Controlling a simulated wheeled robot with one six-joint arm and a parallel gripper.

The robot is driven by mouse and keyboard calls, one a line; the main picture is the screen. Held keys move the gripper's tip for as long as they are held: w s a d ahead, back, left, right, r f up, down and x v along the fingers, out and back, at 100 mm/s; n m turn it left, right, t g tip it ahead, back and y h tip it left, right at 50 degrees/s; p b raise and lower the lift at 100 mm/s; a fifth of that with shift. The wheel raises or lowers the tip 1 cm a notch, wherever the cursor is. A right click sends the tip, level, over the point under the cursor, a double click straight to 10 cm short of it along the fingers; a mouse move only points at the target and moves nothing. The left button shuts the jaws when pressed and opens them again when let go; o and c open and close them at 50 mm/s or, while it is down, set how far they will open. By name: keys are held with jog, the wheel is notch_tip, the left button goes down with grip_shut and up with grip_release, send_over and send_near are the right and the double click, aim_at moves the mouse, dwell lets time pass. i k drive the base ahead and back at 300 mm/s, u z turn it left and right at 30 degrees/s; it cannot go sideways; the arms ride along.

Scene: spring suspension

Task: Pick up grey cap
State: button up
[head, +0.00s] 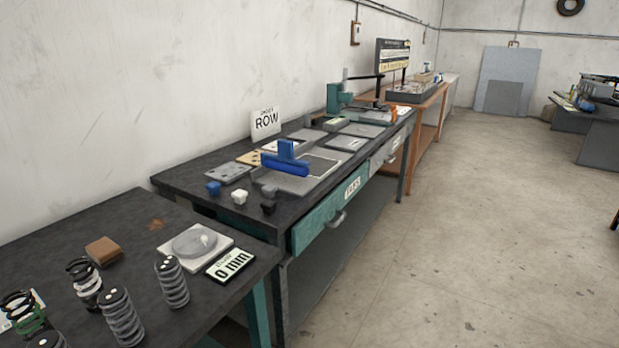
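Several small caps sit near the front left corner of the middle bench (190,178). My gripper is not in view.
A blue T-shaped tool (287,160) stands on the plate behind the caps. The near bench (60,220) holds several springs, a brown block (104,251) and a "0 mm" sign (230,264). A teal drawer (330,218) is under the middle bench. The floor (480,220) at right is clear.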

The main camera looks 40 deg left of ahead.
aim_at(269, 191)
jog(key=u, duration=0.2)
jog(key=i, duration=1.55)
jog(key=u, duration=1.35)
jog(key=i, duration=1.05)
jog(key=u, duration=1.25)
jog(key=i, duration=0.2)
jog(key=z, duration=0.05)
